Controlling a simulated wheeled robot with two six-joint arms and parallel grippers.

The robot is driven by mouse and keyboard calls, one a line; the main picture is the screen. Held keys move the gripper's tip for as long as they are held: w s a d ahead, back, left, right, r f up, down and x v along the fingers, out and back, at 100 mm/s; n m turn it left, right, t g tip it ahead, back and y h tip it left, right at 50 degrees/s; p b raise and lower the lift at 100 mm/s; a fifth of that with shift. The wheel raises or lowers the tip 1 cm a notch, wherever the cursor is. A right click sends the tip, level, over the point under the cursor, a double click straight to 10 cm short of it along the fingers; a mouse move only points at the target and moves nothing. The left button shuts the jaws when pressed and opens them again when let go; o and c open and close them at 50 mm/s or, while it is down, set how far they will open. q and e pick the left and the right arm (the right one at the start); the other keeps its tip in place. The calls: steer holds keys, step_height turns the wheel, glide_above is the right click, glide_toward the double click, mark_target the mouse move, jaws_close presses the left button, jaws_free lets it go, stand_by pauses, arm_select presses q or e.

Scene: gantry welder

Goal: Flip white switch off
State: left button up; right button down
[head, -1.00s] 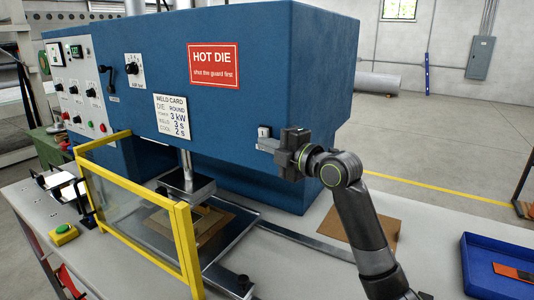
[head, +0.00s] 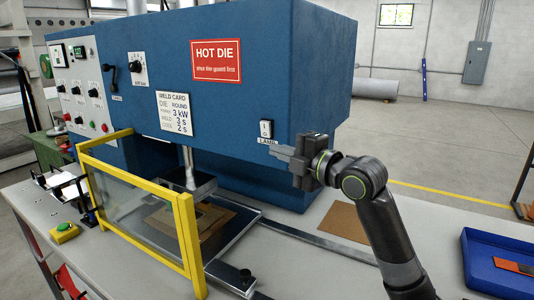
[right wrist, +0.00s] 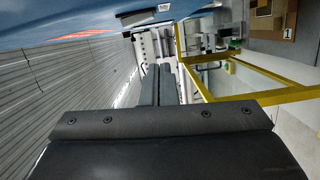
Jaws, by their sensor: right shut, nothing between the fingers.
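The white rocker switch (head: 266,129) sits on the blue machine's front, near its right corner, above a small label that seems to read LAMP. Its marks are too small for me to tell which way it is pressed. My right gripper (head: 275,151) is shut and empty, its fingers pointing left just below the switch and partly in front of the label. A gap shows between the fingers and the switch in the head view. The right wrist view shows the closed fingers (right wrist: 157,84) side by side; I cannot make out the switch there. My left gripper is not in view.
The blue welder (head: 240,90) fills the middle, with a red HOT DIE sign (head: 216,61) and a weld card (head: 174,113). A yellow-framed guard (head: 185,225) stands at front left. A blue tray (head: 480,282) is at right. The bench between is mostly clear.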

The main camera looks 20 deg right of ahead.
steer(key=v, duration=0.3)
steer(key=b+v, duration=0.1)
steer(key=shift+s+a+r, duration=0.1)
steer(key=shift+s+a, duration=0.05)
steer(key=shift+s, duration=0.3)
